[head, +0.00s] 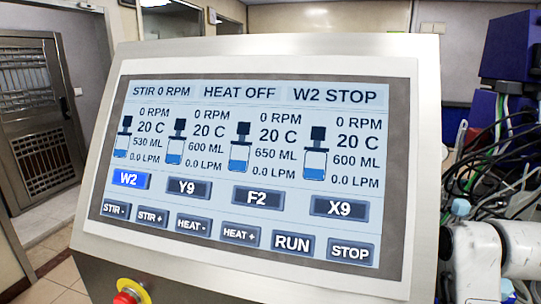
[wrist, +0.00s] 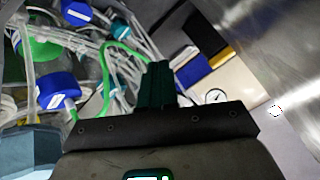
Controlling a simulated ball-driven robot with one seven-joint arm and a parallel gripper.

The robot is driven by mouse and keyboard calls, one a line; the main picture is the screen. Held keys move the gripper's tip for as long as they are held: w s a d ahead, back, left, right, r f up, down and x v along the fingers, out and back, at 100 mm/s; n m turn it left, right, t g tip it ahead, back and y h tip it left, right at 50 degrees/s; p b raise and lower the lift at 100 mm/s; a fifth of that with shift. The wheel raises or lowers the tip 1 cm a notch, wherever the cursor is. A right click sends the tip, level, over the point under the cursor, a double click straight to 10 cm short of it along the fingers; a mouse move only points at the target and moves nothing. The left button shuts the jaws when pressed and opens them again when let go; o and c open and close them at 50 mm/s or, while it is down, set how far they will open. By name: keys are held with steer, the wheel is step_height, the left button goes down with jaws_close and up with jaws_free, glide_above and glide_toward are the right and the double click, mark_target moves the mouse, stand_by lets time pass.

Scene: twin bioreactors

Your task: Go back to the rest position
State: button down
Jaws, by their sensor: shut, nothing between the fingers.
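My gripper (wrist: 157,75) shows in the wrist view as dark green fingers closed together, with nothing between them. It points toward a cluster of tubes and blue-capped parts and is apart from the control panel's screen. The gripper does not show clearly in the head view. The control panel (head: 268,54) fills the middle of the head view. Its screen (head: 245,90) reads STIR 0 RPM, HEAT OFF and W2 STOP. The W2 button (head: 130,180) is lit bright blue, while Y9, F2 and X9 are dark.
Blue caps (wrist: 57,90) and a green tube (wrist: 105,70) lie ahead in the wrist view, near a small round gauge (wrist: 215,97). Dark cables (head: 500,150) crowd the right of the head view. A metal door (head: 35,110) stands at the far left. A red knob (head: 130,290) sits low on the panel.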

steer(key=s+a+f+n+g+b, duration=0.1)
steer(key=s+a+f+n+g, duration=0.1)
steer(key=s+f, duration=0.8)
steer(key=s+a+f+n+g+y, duration=0.1)
steer(key=s+a+f+n+g, duration=0.2)
steer(key=s+f, duration=0.8)
steer(key=s+a+f+n+g+b, duration=0.1)
steer(key=s+a+f+n+g, duration=0.2)
steer(key=s+f, duration=0.8)
steer(key=s+a, duration=0.1)
steer(key=s, duration=0.4)
steer(key=shift+s+a+n+y+b, duration=0.2)
steer(key=shift+s+n+y+b, duration=0.05)
steer(key=shift+n+y+b, duration=0.15)
